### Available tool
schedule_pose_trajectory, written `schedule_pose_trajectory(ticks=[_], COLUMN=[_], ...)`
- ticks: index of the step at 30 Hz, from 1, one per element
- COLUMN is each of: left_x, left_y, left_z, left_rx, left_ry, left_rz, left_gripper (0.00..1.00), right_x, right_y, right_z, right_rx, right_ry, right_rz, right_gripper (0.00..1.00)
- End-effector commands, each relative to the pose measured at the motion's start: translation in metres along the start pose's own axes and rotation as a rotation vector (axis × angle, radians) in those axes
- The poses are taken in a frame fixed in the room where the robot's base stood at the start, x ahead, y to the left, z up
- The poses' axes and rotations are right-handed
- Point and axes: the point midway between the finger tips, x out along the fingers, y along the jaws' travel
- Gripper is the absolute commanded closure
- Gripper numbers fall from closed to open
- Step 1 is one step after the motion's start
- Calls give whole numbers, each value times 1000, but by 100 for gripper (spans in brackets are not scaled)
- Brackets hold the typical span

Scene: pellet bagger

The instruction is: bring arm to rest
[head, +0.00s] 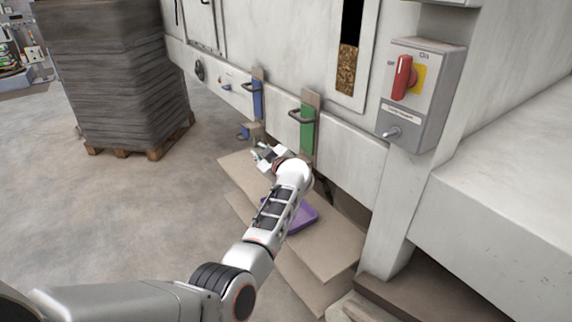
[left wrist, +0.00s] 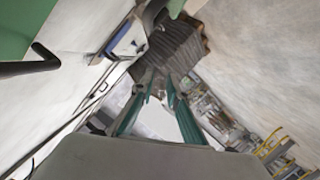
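My left arm reaches in from the lower left of the head view. Its gripper (head: 266,154) is in front of the bagging machine, just left of the green-plated handle (head: 307,128) and below the blue-plated handle (head: 257,98). In the left wrist view, the gripper's two green fingers (left wrist: 158,88) stand apart with nothing held between them. The green plate (left wrist: 22,28) with its dark handle shows at that view's upper left, beside the gripper. My right gripper is in neither view.
A purple tray (head: 301,216) lies below my left forearm on brown boards (head: 328,250). The machine carries a grey switch box (head: 420,95) with a red knob at right. A wrapped pallet stack (head: 108,75) stands back left. Open concrete floor (head: 120,205) lies left.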

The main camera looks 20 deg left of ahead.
Motion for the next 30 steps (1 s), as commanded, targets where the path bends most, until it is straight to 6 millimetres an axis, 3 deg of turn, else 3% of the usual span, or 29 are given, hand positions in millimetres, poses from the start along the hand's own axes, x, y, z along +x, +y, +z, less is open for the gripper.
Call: schedule_pose_trajectory(ticks=[1,20,30], left_x=[-67,-68,-38], left_y=[26,25,28], left_z=[69,69,72], left_rx=[-36,-34,-31], left_ry=[-135,-135,-135], left_rz=[18,17,21], left_gripper=[85,85,85], right_x=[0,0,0], right_y=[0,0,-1], right_z=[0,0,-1], right_rx=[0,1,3], right_ry=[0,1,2], right_rz=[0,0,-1], right_gripper=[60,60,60])
